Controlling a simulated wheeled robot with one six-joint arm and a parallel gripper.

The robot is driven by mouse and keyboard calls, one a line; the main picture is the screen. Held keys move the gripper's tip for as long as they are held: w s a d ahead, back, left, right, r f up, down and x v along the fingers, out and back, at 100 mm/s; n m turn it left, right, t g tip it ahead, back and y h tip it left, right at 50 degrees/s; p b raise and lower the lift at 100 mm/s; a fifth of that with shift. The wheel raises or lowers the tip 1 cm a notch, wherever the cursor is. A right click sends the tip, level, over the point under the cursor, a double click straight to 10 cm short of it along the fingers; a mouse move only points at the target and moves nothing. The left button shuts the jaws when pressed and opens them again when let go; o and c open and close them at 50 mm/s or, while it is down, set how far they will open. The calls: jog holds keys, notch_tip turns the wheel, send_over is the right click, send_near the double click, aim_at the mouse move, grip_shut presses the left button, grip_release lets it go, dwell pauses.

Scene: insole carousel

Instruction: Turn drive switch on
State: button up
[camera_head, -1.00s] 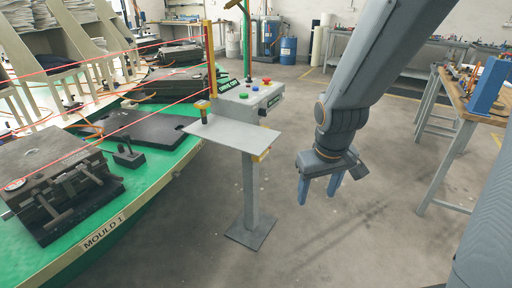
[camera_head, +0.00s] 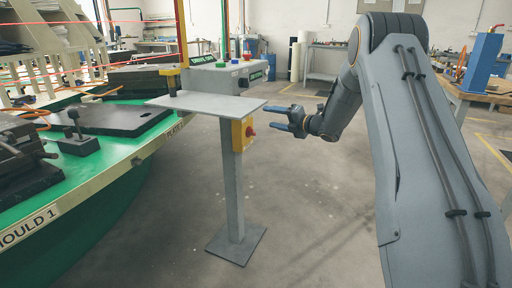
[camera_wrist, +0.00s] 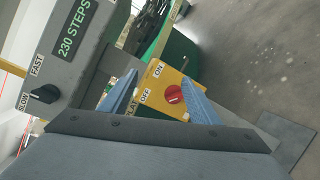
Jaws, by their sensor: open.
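The drive switch is a yellow box with a red rotary knob, on the post under the grey shelf plate; the box (camera_head: 238,136) and its knob (camera_head: 248,132) face right in the head view. In the wrist view the box (camera_wrist: 166,92) shows ON and OFF labels, and the red knob (camera_wrist: 174,94) lies between my fingers in the picture. My gripper (camera_head: 272,118) is open and empty, its blue fingers pointing left towards the knob, a short way from it. In the wrist view the fingers (camera_wrist: 160,98) flank the box; exact distance is unclear.
The shelf plate (camera_head: 208,103) juts out just above the switch. A grey control box (camera_wrist: 75,55) with a SLOW/FAST knob (camera_wrist: 45,94) is beside it. The green carousel (camera_head: 110,170) with moulds stands left. Floor to the right of the post is clear.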

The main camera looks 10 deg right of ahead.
aim_at(251, 132)
notch_tip(251, 132, down, 8)
jog(key=r+n+g+y+b, duration=0.1)
jog(key=n+g+y+b, duration=0.3)
jog(key=n, duration=0.4)
jog(key=w+a+t+b, duration=0.1)
jog(key=w+a, duration=0.2)
jog(key=a, duration=0.3)
jog(key=shift+w+f+y, duration=0.2)
jog(key=shift+w+y, duration=0.05)
jog(key=shift+y, duration=0.15)
jog(key=c, duration=1.1)
jog(key=shift+o, duration=0.2)
